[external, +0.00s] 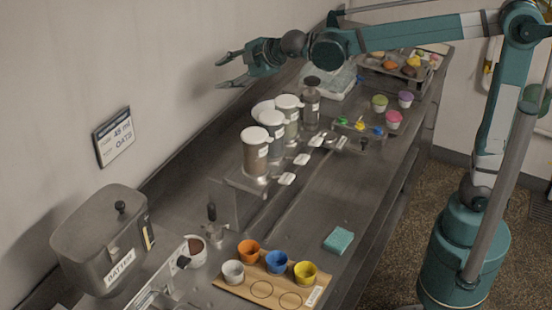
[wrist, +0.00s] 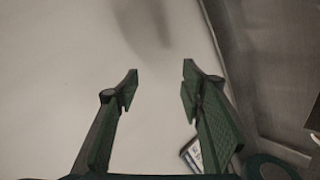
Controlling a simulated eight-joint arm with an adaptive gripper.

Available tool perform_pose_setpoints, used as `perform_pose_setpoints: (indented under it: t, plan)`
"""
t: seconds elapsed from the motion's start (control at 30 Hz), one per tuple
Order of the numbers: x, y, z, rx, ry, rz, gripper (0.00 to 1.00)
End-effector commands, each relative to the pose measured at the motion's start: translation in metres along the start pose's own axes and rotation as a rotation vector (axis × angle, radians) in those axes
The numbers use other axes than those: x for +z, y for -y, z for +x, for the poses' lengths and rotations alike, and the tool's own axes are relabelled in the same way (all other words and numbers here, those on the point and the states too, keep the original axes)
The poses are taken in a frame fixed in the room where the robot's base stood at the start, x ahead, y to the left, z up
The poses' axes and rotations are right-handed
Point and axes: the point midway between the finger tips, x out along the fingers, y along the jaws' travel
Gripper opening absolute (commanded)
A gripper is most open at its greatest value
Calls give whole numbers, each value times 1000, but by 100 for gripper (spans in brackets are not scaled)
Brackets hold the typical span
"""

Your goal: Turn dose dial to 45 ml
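My gripper (external: 224,73) is open and empty, high near the wall at the back of the counter. In the wrist view its two fingers (wrist: 160,72) stand apart with only pale wall between them. The wall card (external: 115,137) reads 45 ml and OATS; part of a card (wrist: 191,154) shows low in the wrist view. A grey box labelled BATTER (external: 100,245) stands front left. A small dark knob (external: 183,262) shows beside it; I cannot tell whether this is the dose dial. No dial scale is readable. My gripper is far from the box and knob.
Several white-lidded canisters (external: 256,155) stand mid-counter, with a dark jar (external: 311,105) behind. A wooden board (external: 232,290) with several coloured cups, a brown-filled cup (external: 195,252) and a teal sponge (external: 339,240) are in front.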

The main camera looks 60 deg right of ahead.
Motion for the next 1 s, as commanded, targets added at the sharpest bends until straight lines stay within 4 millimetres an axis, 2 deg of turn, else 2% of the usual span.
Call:
perform_pose_setpoints:
  t: [0.03, 0.1, 0.37, 0.6, 0.7, 0.8, 1.0]
  plan:
    - [-17, 13, 3, -1, -14, -39, 39]
    - [-37, 26, 5, 2, -28, -93, 39]
    - [-115, 80, 8, 21, -88, -288, 39]
    - [-180, 138, 4, 44, -137, -470, 39]
    - [-199, 165, 1, 49, -141, -549, 39]
    - [-209, 193, 0, 50, -131, -626, 39]
    - [-219, 248, -4, 51, -90, -783, 39]
